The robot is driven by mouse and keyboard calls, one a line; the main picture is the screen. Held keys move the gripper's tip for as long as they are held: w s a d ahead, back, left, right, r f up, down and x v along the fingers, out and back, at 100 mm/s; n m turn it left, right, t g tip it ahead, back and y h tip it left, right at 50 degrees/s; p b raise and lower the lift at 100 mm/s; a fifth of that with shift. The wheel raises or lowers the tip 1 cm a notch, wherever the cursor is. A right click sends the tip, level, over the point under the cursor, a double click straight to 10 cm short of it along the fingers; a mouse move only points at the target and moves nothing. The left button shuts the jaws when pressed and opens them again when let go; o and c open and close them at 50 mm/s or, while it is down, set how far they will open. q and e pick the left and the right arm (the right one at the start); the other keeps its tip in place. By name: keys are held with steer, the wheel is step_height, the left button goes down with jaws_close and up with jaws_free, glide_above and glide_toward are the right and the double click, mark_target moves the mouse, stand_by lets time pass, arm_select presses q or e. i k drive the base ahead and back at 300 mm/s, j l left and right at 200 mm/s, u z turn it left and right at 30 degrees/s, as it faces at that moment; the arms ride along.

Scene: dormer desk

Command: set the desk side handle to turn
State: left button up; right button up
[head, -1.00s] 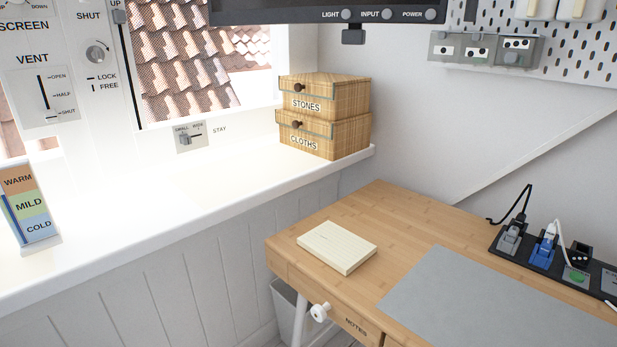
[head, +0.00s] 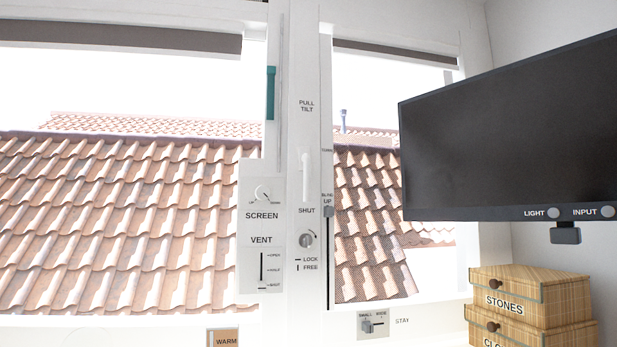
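A white window handle (head: 305,177) is on the white frame post between the two window panes. It hangs straight down, pointing at the SHUT label (head: 307,211). The PULL TILT label (head: 306,105) is above it, and a small label that seems to read TURN (head: 327,150) is to its right. Below SHUT is a round lock knob (head: 307,240) with LOCK and FREE marks. Neither of my grippers is in view.
A SCREEN and VENT panel (head: 260,227) is left of the post. A blind slider (head: 328,211) is close on the right, and a teal bar (head: 271,93) is upper left. The monitor (head: 510,130) and stacked boxes (head: 520,296) stand at right. A STAY switch (head: 372,325) is below.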

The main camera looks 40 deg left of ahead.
mark_target(306, 158)
steer(key=j+u, duration=0.1)
steer(key=u, duration=0.3)
steer(key=i+u, duration=0.1)
steer(key=u, duration=0.3)
steer(key=i+j+u, duration=0.1)
steer(key=u, duration=0.3)
steer(key=i+u, duration=0.1)
steer(key=u, duration=0.25)
steer(key=i, duration=0.15)
